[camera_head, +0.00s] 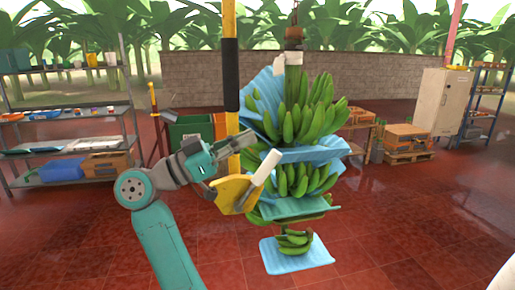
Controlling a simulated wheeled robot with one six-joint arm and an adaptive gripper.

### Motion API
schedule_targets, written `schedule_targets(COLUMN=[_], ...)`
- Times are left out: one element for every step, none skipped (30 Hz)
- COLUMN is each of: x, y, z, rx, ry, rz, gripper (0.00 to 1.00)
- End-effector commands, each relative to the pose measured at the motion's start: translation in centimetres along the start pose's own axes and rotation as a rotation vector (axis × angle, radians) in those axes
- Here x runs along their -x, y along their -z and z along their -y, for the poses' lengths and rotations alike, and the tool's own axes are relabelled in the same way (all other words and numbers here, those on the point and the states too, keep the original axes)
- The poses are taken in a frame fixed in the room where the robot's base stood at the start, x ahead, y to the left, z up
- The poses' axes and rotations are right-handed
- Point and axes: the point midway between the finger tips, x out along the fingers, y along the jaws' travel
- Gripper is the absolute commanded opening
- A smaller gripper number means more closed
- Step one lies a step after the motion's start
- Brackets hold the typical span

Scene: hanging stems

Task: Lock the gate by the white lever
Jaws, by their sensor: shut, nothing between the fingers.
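The white lever (265,168) sticks up at a slant to the right from a yellow bracket (231,192) low on the upright post (230,75), which is yellow and black. My gripper (243,143) is at the end of my teal arm, up and to the left of the lever, in front of the post. It is shut and empty. It appears apart from the lever, but the depth between them is hard to tell. The inner parts of the gate's catch are not visible.
A hanging bunch of green bananas (295,120) with blue sheets (297,255) is close behind and right of the lever. Shelves (65,125) stand at the left, a pale cabinet (442,100) and crates (407,138) at the right. Red tiled floor is open at the right front.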

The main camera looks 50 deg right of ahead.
Motion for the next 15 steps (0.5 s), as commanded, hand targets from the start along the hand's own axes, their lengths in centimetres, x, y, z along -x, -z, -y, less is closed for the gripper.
schedule_targets(x=[1.1, 1.7, 2.5, 3.1, 3.6, 4.3, 4.8, 5.2, 5.7, 6.0, 6.3, 6.7, 6.9, 7.1, 7.3], y=[0.4, 0.6, 0.9, 1.1, 1.3, 1.5, 1.6, 1.8, 2.0, 2.1, 2.2, 2.3, 2.4, 2.4, 2.5], z=[0.1, 0.1, 0.2, 0.2, 0.2, 0.2, 0.2, 0.2, 0.3, 0.3, 0.3, 0.3, 0.3, 0.3, 0.3], rx=[0.0, 0.0, 0.0, 0.0, 0.0, 0.001, 0.0, 0.0, 0.0, 0.001, 0.001, 0.0, 0.001, 0.001, 0.001], ry=[0.003, 0.002, 0.003, 0.003, 0.002, 0.002, 0.002, 0.002, 0.001, 0.0, 0.0, 0.0, 0.0, 0.001, 0.0], rz=[0.0, 0.0, 0.0, 0.0, 0.0, 0.0, 0.0, 0.0, 0.0, 0.0, 0.0, 0.0, 0.0, 0.0, -0.001], gripper=[0.0, 0.0, 0.0, 0.0, 0.0, 0.0, 0.0, 0.0, 0.0, 0.0, 0.0, 0.0, 0.0, 0.0, 0.0])
